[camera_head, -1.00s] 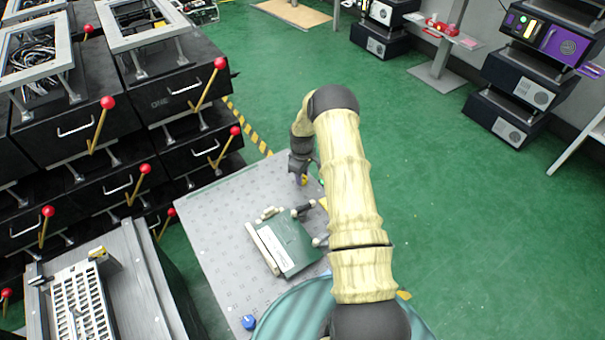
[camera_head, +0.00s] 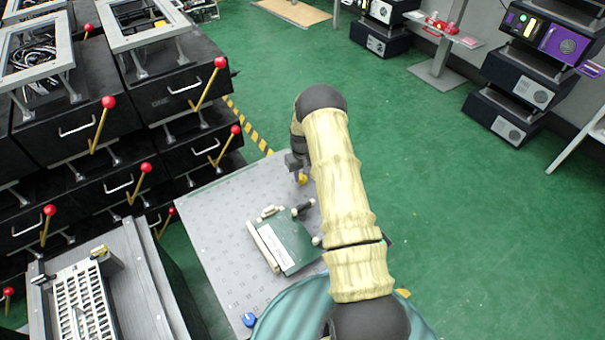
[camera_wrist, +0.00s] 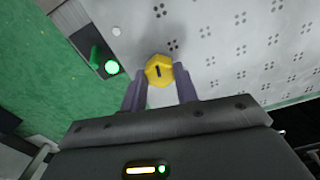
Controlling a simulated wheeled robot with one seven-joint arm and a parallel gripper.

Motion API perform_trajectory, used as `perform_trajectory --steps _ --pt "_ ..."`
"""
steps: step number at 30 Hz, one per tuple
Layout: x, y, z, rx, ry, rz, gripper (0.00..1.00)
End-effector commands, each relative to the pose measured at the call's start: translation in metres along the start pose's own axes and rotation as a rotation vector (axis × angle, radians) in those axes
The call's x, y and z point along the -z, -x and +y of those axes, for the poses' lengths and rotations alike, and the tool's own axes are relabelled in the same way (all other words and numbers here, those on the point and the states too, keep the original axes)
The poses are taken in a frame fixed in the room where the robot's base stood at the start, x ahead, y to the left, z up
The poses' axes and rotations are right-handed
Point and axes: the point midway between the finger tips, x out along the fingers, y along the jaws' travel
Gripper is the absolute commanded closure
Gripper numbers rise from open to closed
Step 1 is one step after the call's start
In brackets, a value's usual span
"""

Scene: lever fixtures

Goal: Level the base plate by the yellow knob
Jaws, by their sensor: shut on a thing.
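The base plate (camera_head: 205,228) is a light grey perforated table-like surface in the middle of the head view. The yellow knob (camera_wrist: 158,70) has a dark slot mark and shows in the wrist view at the plate's edge; in the head view a bit of it (camera_head: 303,178) shows at the plate's far corner. My gripper (camera_wrist: 160,88) is shut on the yellow knob, one finger on each side. In the head view my gripper (camera_head: 297,165) is small and partly hidden by my arm. A green lit indicator (camera_wrist: 111,67) sits on a dark block left of the knob.
A green panel device (camera_head: 290,245) with pale handles lies on the plate. A blue knob (camera_head: 249,320) sits at the near corner. Black drawer units with red-tipped levers (camera_head: 108,102) stand at the left. Green floor is free at the right.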

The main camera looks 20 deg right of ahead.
Motion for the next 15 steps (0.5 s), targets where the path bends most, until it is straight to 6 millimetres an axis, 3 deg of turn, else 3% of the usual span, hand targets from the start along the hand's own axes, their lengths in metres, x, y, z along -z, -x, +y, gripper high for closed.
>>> perform_trajectory --steps 10,11,13,15 --pt "0.0006 0.0006 0.0007 -0.001 -0.002 0.002 0.93" --pt "0.0006 0.0005 0.0006 -0.001 -0.002 0.002 0.64" --pt "0.0005 0.0005 0.0006 -0.001 -0.002 0.002 0.51" --pt "0.0004 0.0004 0.0005 -0.001 -0.002 0.001 0.48"
